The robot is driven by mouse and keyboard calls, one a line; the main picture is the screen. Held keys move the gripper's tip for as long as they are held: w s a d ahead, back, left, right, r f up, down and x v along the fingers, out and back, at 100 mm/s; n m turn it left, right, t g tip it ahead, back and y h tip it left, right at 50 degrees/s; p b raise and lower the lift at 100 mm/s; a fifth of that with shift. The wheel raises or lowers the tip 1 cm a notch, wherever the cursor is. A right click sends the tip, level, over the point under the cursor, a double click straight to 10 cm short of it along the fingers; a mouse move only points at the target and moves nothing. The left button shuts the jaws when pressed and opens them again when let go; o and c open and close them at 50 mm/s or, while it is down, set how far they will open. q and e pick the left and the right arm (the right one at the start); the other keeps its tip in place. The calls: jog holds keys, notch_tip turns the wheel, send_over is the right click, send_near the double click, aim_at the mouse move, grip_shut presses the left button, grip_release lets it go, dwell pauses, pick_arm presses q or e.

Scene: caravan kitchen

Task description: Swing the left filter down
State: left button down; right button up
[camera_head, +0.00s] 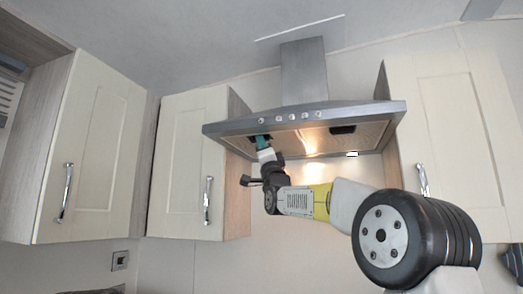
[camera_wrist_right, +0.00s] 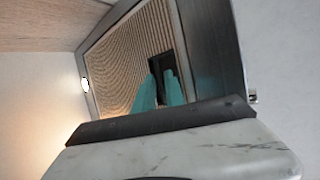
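The left filter (camera_head: 237,143) is a ribbed, beige panel in the underside of the steel range hood (camera_head: 300,113). It looks level with the hood's underside. In the right wrist view the filter (camera_wrist_right: 128,55) fills the upper middle, with a dark handle recess (camera_wrist_right: 161,66) near its edge. My right gripper (camera_head: 263,143) has teal fingers and points up at this recess. In the wrist view its two fingertips (camera_wrist_right: 159,80) are a little apart, with a narrow gap between them, at or just below the recess. Contact cannot be told. My left gripper is not in view.
The right filter (camera_head: 371,134) with its dark handle (camera_head: 343,130) sits beside a lit lamp. Cabinets with metal handles flank the hood: a left one (camera_head: 180,165) and a right one (camera_head: 460,150). The wall below the hood is clear apart from my right arm.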

grip_shut()
dwell(1.5)
